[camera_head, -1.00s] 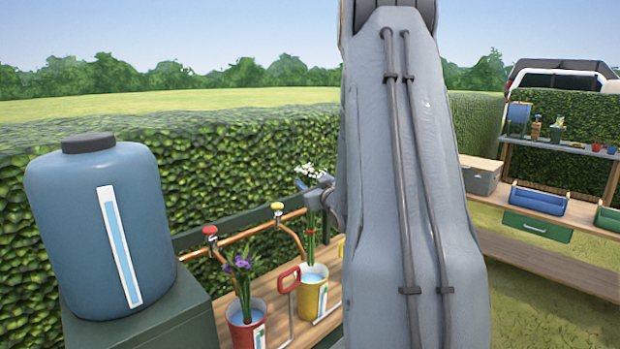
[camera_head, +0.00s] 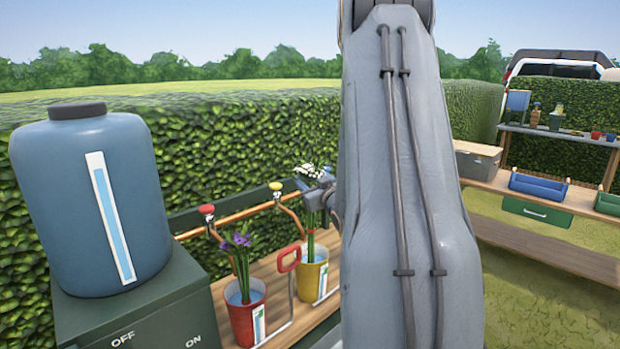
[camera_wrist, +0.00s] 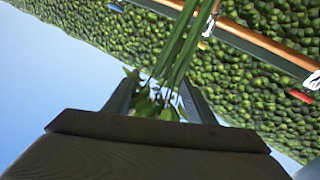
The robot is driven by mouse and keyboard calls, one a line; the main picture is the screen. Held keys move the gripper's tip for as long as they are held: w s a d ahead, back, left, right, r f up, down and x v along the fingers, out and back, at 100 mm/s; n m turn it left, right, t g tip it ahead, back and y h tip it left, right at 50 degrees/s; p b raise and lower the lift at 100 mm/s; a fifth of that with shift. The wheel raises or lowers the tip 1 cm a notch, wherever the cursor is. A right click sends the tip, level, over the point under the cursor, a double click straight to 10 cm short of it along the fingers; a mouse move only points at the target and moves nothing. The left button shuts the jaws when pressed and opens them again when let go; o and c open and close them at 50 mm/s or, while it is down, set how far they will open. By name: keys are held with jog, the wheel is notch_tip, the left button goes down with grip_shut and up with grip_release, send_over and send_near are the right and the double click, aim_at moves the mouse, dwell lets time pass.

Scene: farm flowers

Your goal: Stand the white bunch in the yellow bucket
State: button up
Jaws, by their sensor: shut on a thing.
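The white bunch (camera_head: 308,172) has white blooms, green stems and a red tie. It stands upright with its stem ends inside the yellow bucket (camera_head: 314,280) on the wooden bench. My gripper (camera_head: 318,192) is shut on the bunch just below the blooms, above the bucket's rim. In the wrist view the green stems (camera_wrist: 178,58) run up from between my fingers (camera_wrist: 158,98), with leaves around them. The bucket's water is partly in view; whether the stems touch its bottom is hidden.
A red bucket (camera_head: 247,318) with purple flowers (camera_head: 238,246) stands left of the yellow one. Taps with red (camera_head: 207,210) and yellow (camera_head: 276,187) knobs are on a copper pipe behind. A blue tank (camera_head: 88,215) stands at left. My arm hides the bench's right part.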

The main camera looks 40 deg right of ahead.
notch_tip(320, 180, down, 10)
jog(key=b, duration=0.7)
jog(key=shift+f, duration=0.15)
dwell(0.4)
jog(key=o, duration=1.7)
jog(key=b+v, duration=0.1)
jog(key=v, duration=0.6)
jog(key=shift+s+a, duration=0.1)
jog(key=shift+s, duration=0.25)
